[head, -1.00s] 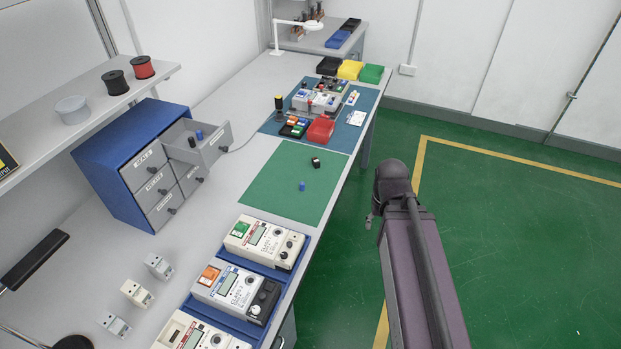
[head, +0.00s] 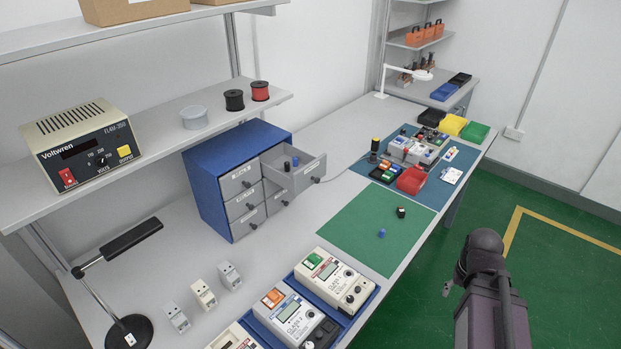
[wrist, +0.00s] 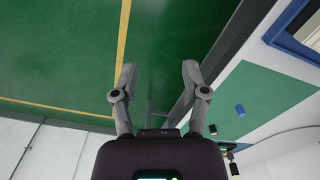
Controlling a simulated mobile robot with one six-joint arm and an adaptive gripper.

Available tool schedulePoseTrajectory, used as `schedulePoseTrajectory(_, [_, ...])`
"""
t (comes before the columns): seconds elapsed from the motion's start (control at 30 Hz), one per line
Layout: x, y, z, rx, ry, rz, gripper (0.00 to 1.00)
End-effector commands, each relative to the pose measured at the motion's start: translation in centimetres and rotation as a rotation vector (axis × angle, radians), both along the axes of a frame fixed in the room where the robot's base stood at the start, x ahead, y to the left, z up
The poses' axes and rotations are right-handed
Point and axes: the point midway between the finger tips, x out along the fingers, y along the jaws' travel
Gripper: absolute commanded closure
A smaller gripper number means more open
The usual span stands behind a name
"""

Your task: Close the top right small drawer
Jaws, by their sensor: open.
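The top right small drawer (head: 306,177) is pulled out of the blue drawer cabinet (head: 207,190) on the bench. A blue and a dark small piece lie inside it, and a dark knob is on its front. The other drawers of the cabinet look shut. My gripper (wrist: 157,82) shows in the wrist view with its two fingers spread and nothing between them. It is over the floor beside the bench edge, well apart from the drawer. In the head view my arm is at the lower right, and the fingers cannot be made out clearly.
A green mat (head: 370,232) with a blue and a black piece lies right of the cabinet. Meters in a blue tray (head: 358,318) stand in front. A shelf (head: 150,133) overhangs the cabinet's left side. A desk lamp (head: 125,330) stands front left.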

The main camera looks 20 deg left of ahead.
Motion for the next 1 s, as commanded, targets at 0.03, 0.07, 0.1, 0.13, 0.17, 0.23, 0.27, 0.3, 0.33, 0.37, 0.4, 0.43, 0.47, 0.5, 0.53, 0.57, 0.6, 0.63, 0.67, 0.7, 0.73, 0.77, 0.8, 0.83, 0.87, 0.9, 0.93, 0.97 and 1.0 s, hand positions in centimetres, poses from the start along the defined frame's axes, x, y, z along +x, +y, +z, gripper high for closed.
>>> schedulePoseTrajectory(0.03, [0.0, 0.0, 0.0, 0.001, 0.0, 0.0, 0.63])
schedulePoseTrajectory(0.07, [0.1, 0.1, -0.1, 0.004, -0.001, 0.001, 0.72])
schedulePoseTrajectory(0.1, [0.1, 0.2, -0.1, 0.009, -0.003, 0.001, 0.84])
schedulePoseTrajectory(0.13, [0.2, 0.4, -0.2, 0.015, -0.005, 0.002, 0.93])
schedulePoseTrajectory(0.17, [0.3, 0.6, -0.2, 0.024, -0.008, 0.003, 1.0])
schedulePoseTrajectory(0.23, [0.7, 1.3, -0.5, 0.051, -0.018, 0.007, 1.0])
schedulePoseTrajectory(0.27, [0.9, 1.7, -0.6, 0.067, -0.023, 0.008, 1.0])
schedulePoseTrajectory(0.3, [1.2, 2.3, -0.7, 0.093, -0.031, 0.011, 1.0])
schedulePoseTrajectory(0.33, [1.5, 2.9, -0.9, 0.114, -0.039, 0.013, 1.0])
schedulePoseTrajectory(0.37, [1.8, 3.5, -1.0, 0.139, -0.047, 0.015, 1.0])
schedulePoseTrajectory(0.4, [2.2, 4.4, -1.1, 0.176, -0.058, 0.017, 1.0])
schedulePoseTrajectory(0.43, [2.6, 5.1, -1.2, 0.206, -0.068, 0.019, 1.0])
schedulePoseTrajectory(0.47, [3.0, 5.9, -1.3, 0.239, -0.079, 0.02, 1.0])
schedulePoseTrajectory(0.5, [3.4, 7.1, -1.4, 0.285, -0.092, 0.022, 1.0])
schedulePoseTrajectory(0.53, [3.8, 8.0, -1.4, 0.321, -0.103, 0.023, 1.0])
schedulePoseTrajectory(0.57, [4.2, 8.9, -1.4, 0.358, -0.113, 0.023, 1.0])
schedulePoseTrajectory(0.6, [4.7, 10.0, -1.4, 0.408, -0.128, 0.023, 1.0])
schedulePoseTrajectory(0.63, [5.1, 10.9, -1.3, 0.446, -0.138, 0.021, 1.0])
schedulePoseTrajectory(0.67, [5.5, 11.8, -1.2, 0.483, -0.148, 0.019, 1.0])
schedulePoseTrajectory(0.7, [6.0, 12.9, -1.0, 0.532, -0.161, 0.016, 1.0])
schedulePoseTrajectory(0.73, [6.3, 13.7, -0.9, 0.57, -0.17, 0.014, 1.0])
schedulePoseTrajectory(0.77, [6.7, 14.6, -0.7, 0.608, -0.18, 0.01, 1.0])
schedulePoseTrajectory(0.8, [7.1, 15.6, -0.4, 0.657, -0.19, 0.006, 1.0])
schedulePoseTrajectory(0.83, [7.4, 16.4, -0.2, 0.695, -0.199, 0.0, 1.0])
schedulePoseTrajectory(0.87, [7.7, 17.2, 0.0, 0.733, -0.207, -0.005, 1.0])
schedulePoseTrajectory(0.9, [8.2, 18.1, 0.4, 0.782, -0.217, -0.013, 1.0])
schedulePoseTrajectory(0.93, [8.5, 18.9, 0.7, 0.819, -0.224, -0.019, 1.0])
schedulePoseTrajectory(0.97, [8.8, 19.6, 1.0, 0.857, -0.231, -0.025, 1.0])
schedulePoseTrajectory(1.0, [9.2, 20.5, 1.4, 0.906, -0.239, -0.035, 1.0])
